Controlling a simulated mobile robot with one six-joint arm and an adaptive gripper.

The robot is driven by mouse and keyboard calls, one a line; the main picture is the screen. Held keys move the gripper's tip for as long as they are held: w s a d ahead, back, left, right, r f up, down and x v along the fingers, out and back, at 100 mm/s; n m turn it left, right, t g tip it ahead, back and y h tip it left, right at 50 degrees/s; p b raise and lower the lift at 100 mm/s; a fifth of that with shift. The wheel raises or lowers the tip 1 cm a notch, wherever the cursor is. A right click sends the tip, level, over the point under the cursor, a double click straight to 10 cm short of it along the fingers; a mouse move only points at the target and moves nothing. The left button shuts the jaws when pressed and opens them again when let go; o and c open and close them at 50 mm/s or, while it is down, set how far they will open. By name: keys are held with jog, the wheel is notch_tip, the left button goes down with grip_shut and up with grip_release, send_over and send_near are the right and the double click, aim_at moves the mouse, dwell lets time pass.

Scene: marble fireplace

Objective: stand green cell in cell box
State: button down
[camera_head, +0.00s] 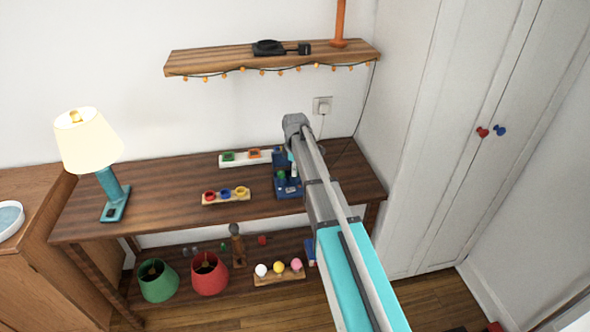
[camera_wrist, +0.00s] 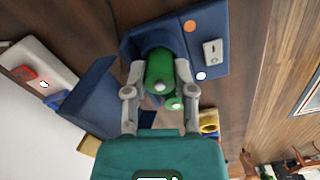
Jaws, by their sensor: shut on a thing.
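In the wrist view my gripper (camera_wrist: 159,75) is shut on the green cell (camera_wrist: 158,70), one finger on each side of it. The cell is at the opening of the dark blue cell box (camera_wrist: 216,28); I cannot tell how deep it sits or whether it touches the bottom. A smaller green round part (camera_wrist: 174,103) shows beside the cell; what it belongs to is unclear. In the head view the blue box (camera_head: 289,189) stands on the table's right part, with the green cell (camera_head: 281,174) small at it. My arm partly covers the box and hides my fingers.
A wooden rack with red, blue and yellow rings (camera_head: 226,196) is left of the box. A lamp (camera_head: 115,194) stands at the table's left. A shelf (camera_head: 225,60) hangs above.

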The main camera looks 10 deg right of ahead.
jog(key=shift+f+b, duration=0.35)
jog(key=shift+f, duration=0.1)
jog(key=shift+c, duration=1.8)
grip_release()
jog(key=shift+r, duration=0.1)
jog(key=shift+r, duration=0.15)
notch_tip(320, 180, up, 9)
jog(key=p, duration=0.9)
jog(key=s+m, duration=1.4)
jog(key=s, duration=1.5)
jog(key=shift+d, duration=0.25)
